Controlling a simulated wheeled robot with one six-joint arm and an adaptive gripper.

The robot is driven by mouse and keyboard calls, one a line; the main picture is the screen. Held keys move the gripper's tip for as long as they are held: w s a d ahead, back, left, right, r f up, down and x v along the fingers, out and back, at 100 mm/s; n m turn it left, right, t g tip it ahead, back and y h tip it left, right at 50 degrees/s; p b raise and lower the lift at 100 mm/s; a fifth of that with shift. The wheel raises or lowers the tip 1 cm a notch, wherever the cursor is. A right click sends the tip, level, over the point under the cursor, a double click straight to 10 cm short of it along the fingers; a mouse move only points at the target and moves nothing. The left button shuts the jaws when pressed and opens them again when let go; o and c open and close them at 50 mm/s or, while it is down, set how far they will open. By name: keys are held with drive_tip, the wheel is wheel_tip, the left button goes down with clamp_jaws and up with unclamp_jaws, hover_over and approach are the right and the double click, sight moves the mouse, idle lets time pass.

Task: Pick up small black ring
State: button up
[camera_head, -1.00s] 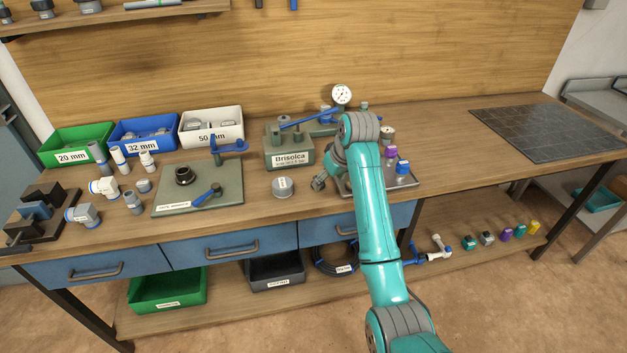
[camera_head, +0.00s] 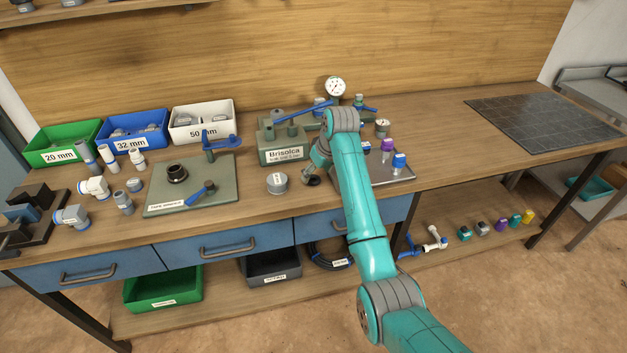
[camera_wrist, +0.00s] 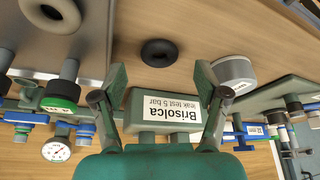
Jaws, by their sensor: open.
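The small black ring (camera_wrist: 158,52) lies flat on the wooden bench top in the wrist view, between a grey round cap (camera_wrist: 234,72) and a metal tray (camera_wrist: 92,40). My gripper (camera_wrist: 160,76) is open and empty, its two fingers apart on either side of the ring's line. The ring shows just beyond the fingertips, apart from them. In the head view my gripper (camera_head: 313,172) is low over the bench, right of the grey cap (camera_head: 277,183). There the ring is hard to tell from the dark fingers.
The green test block labelled Brisolca (camera_head: 283,150) stands behind the cap. The metal tray (camera_head: 392,178) with fittings is right of my gripper. A green plate (camera_head: 215,197) with a larger black collar (camera_head: 177,173) lies left. Bench room is clear farther right (camera_head: 450,130).

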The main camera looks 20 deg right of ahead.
sight(314, 180)
drive_tip(key=shift+x, duration=1.25)
drive_tip(key=c, duration=0.8)
